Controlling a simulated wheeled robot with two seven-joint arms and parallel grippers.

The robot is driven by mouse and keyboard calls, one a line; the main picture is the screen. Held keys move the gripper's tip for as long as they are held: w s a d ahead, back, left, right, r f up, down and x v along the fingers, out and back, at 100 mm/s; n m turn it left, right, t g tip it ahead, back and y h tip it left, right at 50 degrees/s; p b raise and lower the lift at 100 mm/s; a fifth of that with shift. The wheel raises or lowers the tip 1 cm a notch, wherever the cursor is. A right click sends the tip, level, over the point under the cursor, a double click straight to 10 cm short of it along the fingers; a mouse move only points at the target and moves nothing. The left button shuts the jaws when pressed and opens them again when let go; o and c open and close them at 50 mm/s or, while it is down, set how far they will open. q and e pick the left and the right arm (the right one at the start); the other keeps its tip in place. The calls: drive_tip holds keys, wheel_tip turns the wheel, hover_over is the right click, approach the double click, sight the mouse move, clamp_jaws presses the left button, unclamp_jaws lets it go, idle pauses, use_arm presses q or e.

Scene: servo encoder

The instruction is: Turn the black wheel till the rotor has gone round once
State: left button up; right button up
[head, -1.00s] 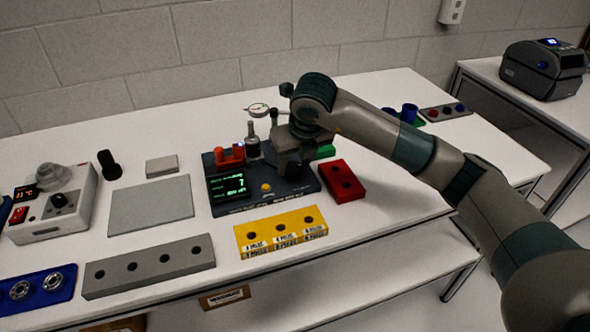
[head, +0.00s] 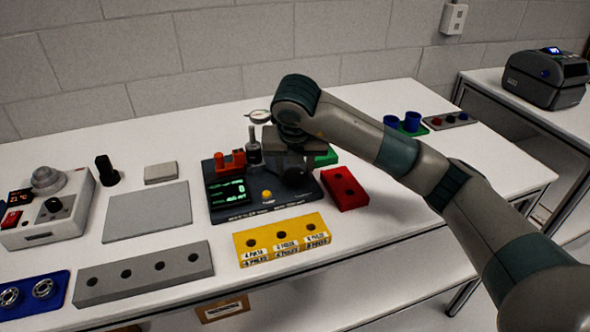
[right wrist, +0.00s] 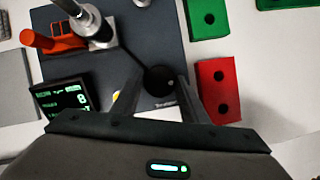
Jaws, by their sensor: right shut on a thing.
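The dark test stand (head: 225,212) is on the white table, with a lit green display (head: 226,191) at its front left and a yellow button (head: 267,194). An upright metal cylinder with a shaft (head: 254,150) stands beside an orange-red clamp (head: 231,162). I cannot make out a rotor mark. My left gripper is out of view.
A red block (head: 344,188) lies close to the stand's right and a green block (right wrist: 208,18) behind it. A yellow labelled block (head: 282,237) is in front. A bare grey plate (head: 148,211) lies left.

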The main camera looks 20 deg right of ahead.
drive_tip(key=o, duration=1.1)
drive_tip(key=shift+c, duration=0.2)
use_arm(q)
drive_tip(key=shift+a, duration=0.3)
use_arm(e)
drive_tip(key=v, duration=1.7)
drive_tip(key=shift+s+r, duration=0.15)
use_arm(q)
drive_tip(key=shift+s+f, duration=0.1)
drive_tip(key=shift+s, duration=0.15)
use_arm(e)
drive_tip(key=shift+a, duration=0.1)
